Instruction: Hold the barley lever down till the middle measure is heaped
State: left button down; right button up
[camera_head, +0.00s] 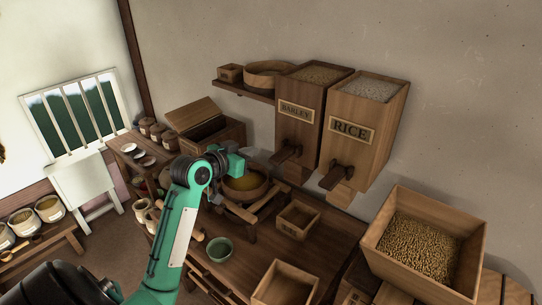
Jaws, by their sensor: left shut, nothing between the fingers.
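The barley hopper (297,127) is a wooden bin on the back wall, labelled BARLEY and full of grain. Its dark wooden lever (286,154) sticks out low on its front. My left gripper (240,164) is shut and empty, left of the lever and apart from it, near the round pan. A small square wooden measure (297,222) with a label stands on the table below the hoppers. A larger square box (287,287) stands nearer the front edge. Both look empty. I cannot tell which one is the middle measure. My right gripper is out of view.
The rice hopper (352,133), with its own lever (336,176), hangs right of the barley one. A round quern pan (243,185) with yellow meal stands on a wooden frame. A green bowl (219,249) is on the table. A big grain crate (382,226) stands at right.

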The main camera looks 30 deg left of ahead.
pick_arm(q)
jog(key=p, duration=0.4)
send_near(283, 154)
jog(key=w+r, duration=0.4)
jog(key=f, duration=0.1)
jog(key=f+p, duration=0.1)
jog(key=f, duration=0.2)
jog(key=shift+a+f, duration=0.2)
jog(key=shift+a, duration=0.1)
jog(key=shift+w, duration=0.1)
jog(key=shift+f+t+h+b, duration=0.4)
jog(key=shift+f+t+b, duration=2.3)
jog(key=shift+b, duration=7.7)
